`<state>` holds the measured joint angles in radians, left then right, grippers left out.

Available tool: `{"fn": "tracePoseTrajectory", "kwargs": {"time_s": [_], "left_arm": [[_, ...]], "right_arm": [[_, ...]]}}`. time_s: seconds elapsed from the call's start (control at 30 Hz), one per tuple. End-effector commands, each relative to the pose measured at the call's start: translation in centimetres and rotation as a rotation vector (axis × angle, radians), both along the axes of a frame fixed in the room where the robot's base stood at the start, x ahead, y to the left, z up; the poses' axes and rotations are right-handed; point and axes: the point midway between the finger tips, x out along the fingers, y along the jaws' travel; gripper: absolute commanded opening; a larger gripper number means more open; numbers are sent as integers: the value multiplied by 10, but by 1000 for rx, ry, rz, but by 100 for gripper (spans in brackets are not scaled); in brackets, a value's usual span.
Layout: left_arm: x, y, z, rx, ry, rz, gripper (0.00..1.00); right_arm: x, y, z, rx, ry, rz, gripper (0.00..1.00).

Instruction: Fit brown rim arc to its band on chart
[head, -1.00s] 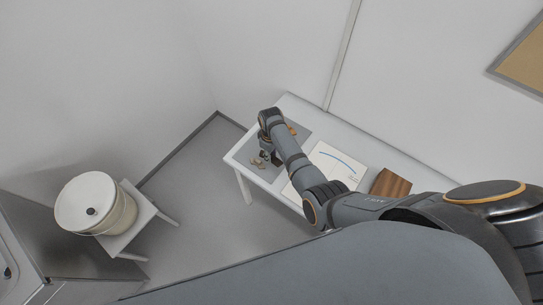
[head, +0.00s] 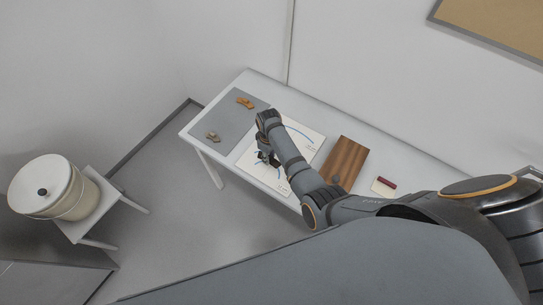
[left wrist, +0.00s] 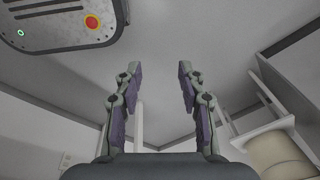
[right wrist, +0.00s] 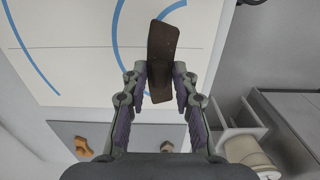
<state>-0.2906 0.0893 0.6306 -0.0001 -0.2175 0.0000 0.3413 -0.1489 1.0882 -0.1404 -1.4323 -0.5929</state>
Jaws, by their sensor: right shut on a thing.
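My right gripper (right wrist: 161,85) is shut on the dark brown rim arc (right wrist: 163,45), a curved sherd that stands out past the fingertips in the right wrist view. The chart (right wrist: 75,30), a white sheet with blue curved bands, lies beyond it, and the sherd overlaps one blue band (right wrist: 122,45) in that view. I cannot tell whether the sherd touches the sheet. In the head view the right gripper (head: 268,158) is over the left part of the chart (head: 310,147). My left gripper (left wrist: 160,95) is open and empty, away from the table.
The grey mat (head: 222,115) holds an orange-brown sherd (head: 245,102) and a smaller brown sherd (head: 213,137). A wooden board (head: 344,160) and a dark red item on a pale pad (head: 384,186) lie to the right. A lidded bucket (head: 55,190) stands on a stool at left.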

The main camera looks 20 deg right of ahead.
Motion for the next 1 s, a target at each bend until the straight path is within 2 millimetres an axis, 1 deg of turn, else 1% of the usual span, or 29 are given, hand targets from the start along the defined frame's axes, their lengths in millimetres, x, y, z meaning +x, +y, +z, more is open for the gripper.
{"fn": "tracePoseTrajectory", "kwargs": {"time_s": [0.03, 0.07, 0.17, 0.27, 0.4, 0.47, 0.5, 0.6, 0.7, 0.83, 1.0], "left_arm": [[8, 5, -5, 7, -11, -2, 40], [11, 8, -7, 10, -15, -3, 40], [12, 9, -16, 12, -15, -4, 40], [-2, 0, -30, 0, 5, 0, 40], [-28, -17, -48, -21, 43, 8, 40], [-33, -18, -52, -21, 50, 8, 40], [-33, -17, -49, -20, 51, 9, 40], [-29, -12, -48, -14, 45, 7, 40], [-18, -7, -47, -9, 29, 4, 40], [-4, -6, -45, -7, 7, 3, 40], [-5, -6, -45, -7, 8, 3, 40]], "right_arm": [[-1, -1, -6, -1, 1, 0, 0], [-1, -1, -8, -1, 1, 0, 0], [-1, -1, -16, -1, 2, 0, 0], [-1, -1, -26, -1, 3, 0, 0], [-1, -1, -38, -1, 2, 0, 0], [-1, -1, -42, -1, 1, 0, 0], [-1, -1, -41, -1, 2, 0, 0], [-1, -1, -44, -1, 2, 0, 0], [0, -1, -44, -1, 0, 0, 0], [-1, -1, -44, -1, 1, 0, 0], [-1, -1, -44, -1, 2, 0, 0]]}}
